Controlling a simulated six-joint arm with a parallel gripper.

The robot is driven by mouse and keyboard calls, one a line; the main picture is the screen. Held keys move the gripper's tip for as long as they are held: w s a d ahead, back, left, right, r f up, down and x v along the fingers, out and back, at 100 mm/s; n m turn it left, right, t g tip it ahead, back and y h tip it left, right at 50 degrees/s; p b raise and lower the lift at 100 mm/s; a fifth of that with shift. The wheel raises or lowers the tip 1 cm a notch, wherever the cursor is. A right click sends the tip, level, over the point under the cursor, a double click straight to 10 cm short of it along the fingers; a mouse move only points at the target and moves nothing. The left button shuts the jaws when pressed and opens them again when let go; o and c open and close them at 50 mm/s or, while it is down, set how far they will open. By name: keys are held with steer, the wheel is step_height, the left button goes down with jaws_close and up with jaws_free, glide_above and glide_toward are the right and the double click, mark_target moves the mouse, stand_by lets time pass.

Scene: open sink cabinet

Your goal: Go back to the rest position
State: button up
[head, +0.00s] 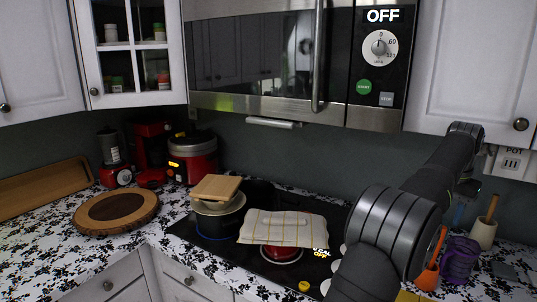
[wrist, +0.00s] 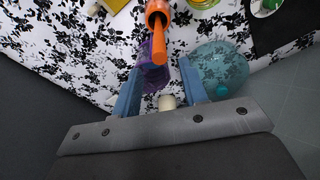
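My gripper (wrist: 160,68) shows in the wrist view with its two blue fingers spread apart. It looks down over the floral counter (wrist: 75,45), and nothing is clamped between the fingers. A purple cup (wrist: 153,76) and a beige round thing (wrist: 167,102) appear below, in the gap between the fingers. In the head view my dark arm rises at the right, in front of the cooktop's right side and the wall. The gripper's fingers cannot be made out clearly there.
An orange holder (head: 428,277), a purple cup (head: 459,262) and a cream pot (head: 483,232) stand at the right. A towel-draped pan (head: 282,253) and a board-topped pot (head: 218,215) sit on the cooktop. The microwave (head: 290,55) hangs above. A clear teal vessel (wrist: 218,68) is near the right finger.

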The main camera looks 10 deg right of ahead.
steer(key=w+a+r+n, duration=0.15)
steer(key=w+a, duration=0.45)
steer(key=a, duration=0.6)
steer(key=w+a+n+t, duration=0.1)
steer(key=w+a+n, duration=0.35)
steer(key=a, duration=0.85)
steer(key=w+a+r+n, duration=0.1)
steer(key=w+a, duration=0.6)
steer(key=a, duration=0.5)
steer(key=a+f+n, duration=0.2)
steer(key=a+f, duration=0.3)
steer(key=a, duration=0.4)
steer(key=a+f+n, duration=0.2)
steer(key=a+f, duration=0.3)
steer(key=a, duration=0.4)
steer(key=a+f+n+t, duration=0.1)
steer(key=a+f, duration=0.3)
steer(key=a, duration=0.5)
steer(key=shift+w+f+n+y, duration=0.4)
steer(key=shift+w+n, duration=0.05)
steer(key=shift+n, duration=0.45)
steer(key=shift+d+r, duration=0.1)
